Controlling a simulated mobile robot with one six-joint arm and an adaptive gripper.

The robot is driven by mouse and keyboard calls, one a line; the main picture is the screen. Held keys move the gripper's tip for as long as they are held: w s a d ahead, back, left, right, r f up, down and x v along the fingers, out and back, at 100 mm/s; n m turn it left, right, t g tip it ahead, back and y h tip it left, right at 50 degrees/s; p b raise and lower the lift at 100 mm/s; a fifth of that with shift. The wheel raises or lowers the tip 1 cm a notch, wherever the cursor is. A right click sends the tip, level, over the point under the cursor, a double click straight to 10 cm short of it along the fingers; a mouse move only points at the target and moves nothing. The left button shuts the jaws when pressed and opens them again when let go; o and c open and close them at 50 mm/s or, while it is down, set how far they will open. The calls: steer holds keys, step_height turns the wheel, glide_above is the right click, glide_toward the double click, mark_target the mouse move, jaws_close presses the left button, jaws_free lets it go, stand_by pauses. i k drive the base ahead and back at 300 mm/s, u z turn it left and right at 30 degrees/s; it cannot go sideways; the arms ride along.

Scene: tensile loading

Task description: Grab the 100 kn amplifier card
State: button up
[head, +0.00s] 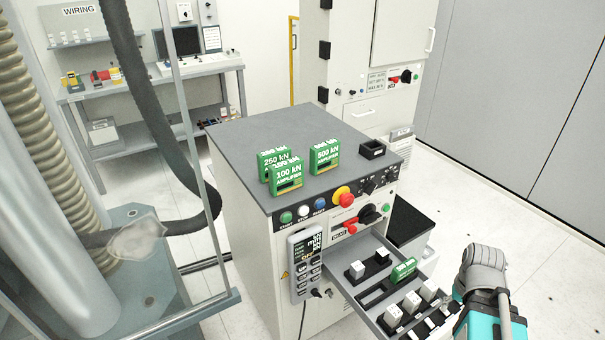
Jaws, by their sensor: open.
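The green 100 kN amplifier card (288,180) stands upright on the grey top of the control cabinet (240,140), near its front edge. A green 250 kN card (264,167) stands just behind it and is partly hidden by it. A green 500 kN card (325,155) stands apart to the right. Only part of my arm, grey and teal, shows at the bottom right, beside the open drawer. My gripper's fingers are not in view.
An open drawer (348,286) holds white blocks and a green item. A small black holder (372,149) sits on the cabinet top at the right. The front panel carries a red knob (342,194). A dark hose and clear panel stand at the left.

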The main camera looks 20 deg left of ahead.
mark_target(287, 175)
steer(key=z, duration=1.1)
steer(key=i, duration=0.85)
steer(key=u, duration=2.5)
